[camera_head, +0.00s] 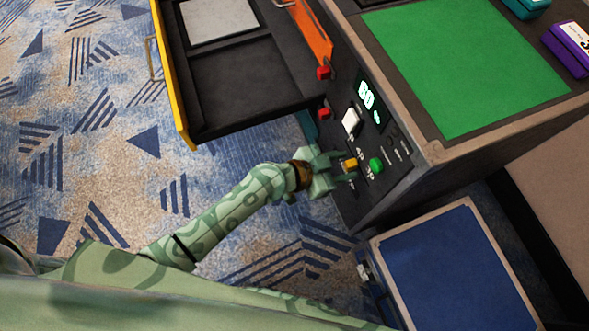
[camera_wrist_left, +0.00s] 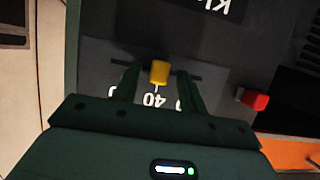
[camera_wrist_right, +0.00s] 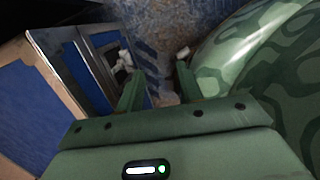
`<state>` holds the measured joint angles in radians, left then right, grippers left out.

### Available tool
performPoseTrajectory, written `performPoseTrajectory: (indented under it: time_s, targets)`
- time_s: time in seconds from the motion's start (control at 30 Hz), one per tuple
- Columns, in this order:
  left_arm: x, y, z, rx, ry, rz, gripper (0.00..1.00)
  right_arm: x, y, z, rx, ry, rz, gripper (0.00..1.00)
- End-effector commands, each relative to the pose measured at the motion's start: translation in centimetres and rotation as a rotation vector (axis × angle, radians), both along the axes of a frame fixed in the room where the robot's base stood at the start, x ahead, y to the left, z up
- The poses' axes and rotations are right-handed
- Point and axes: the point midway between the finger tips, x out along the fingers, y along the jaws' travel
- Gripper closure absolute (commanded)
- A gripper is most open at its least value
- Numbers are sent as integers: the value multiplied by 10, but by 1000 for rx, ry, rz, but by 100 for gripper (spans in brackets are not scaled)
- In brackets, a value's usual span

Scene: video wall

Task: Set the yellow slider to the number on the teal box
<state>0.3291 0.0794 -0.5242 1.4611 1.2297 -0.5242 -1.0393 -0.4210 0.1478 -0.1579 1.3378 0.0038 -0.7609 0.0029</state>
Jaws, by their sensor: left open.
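The yellow slider (camera_head: 350,164) is on the dark front panel of a cabinet. In the left wrist view the slider knob (camera_wrist_left: 160,72) sits on its dark slot, just above an upside-down "40" on the scale. My left gripper (camera_head: 337,171) is open at the panel. In its wrist view the fingers (camera_wrist_left: 158,84) stand on either side of the knob with gaps. The teal box (camera_head: 526,7) lies on the cabinet top at the upper right, cut off by the frame edge; its number is not readable. My right gripper (camera_wrist_right: 158,88) is open and empty, away from the panel.
A green knob (camera_head: 376,165), a white switch (camera_head: 351,121), a lit display (camera_head: 368,99) and red knobs (camera_head: 323,73) share the panel. A drawer with a yellow front (camera_head: 167,75) stands open. A purple box (camera_head: 567,48) lies beside the green mat (camera_head: 465,60). A blue-topped unit (camera_head: 450,270) stands below.

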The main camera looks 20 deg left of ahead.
Motion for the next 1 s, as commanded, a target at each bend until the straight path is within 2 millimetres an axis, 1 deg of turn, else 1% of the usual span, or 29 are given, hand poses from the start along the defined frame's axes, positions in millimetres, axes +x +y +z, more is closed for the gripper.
performPoseTrajectory:
  time_s: [0.03, 0.17, 0.3, 0.43, 0.5, 0.6, 0.7, 0.83, 1.0]
  targets:
    - [-3, 5, 5, 2, -3, 1, 58, -11, -1, -2, 2, 15, -7, 64]
    - [-17, 24, 15, 6, -4, -2, 58, -39, -3, -8, 14, 38, -42, 64]
    - [-39, 54, 31, 7, -4, -3, 58, -76, -7, -13, 26, 64, -89, 64]
    - [-58, 80, 43, 5, -1, -4, 58, -99, -10, -13, 31, 80, -120, 64]
    - [-67, 92, 48, 5, 0, -2, 58, -99, -9, -13, 34, 77, -124, 64]
    - [-76, 105, 53, 4, 0, -3, 58, -99, -8, -13, 36, 75, -127, 64]
    - [-82, 113, 57, 2, 2, -1, 58, -100, -8, -13, 36, 76, -128, 64]
    - [-86, 117, 60, 0, 1, -2, 58, -100, -7, -13, 36, 76, -129, 64]
    - [-86, 118, 60, 1, 1, -1, 58, -100, -7, -13, 36, 76, -129, 64]
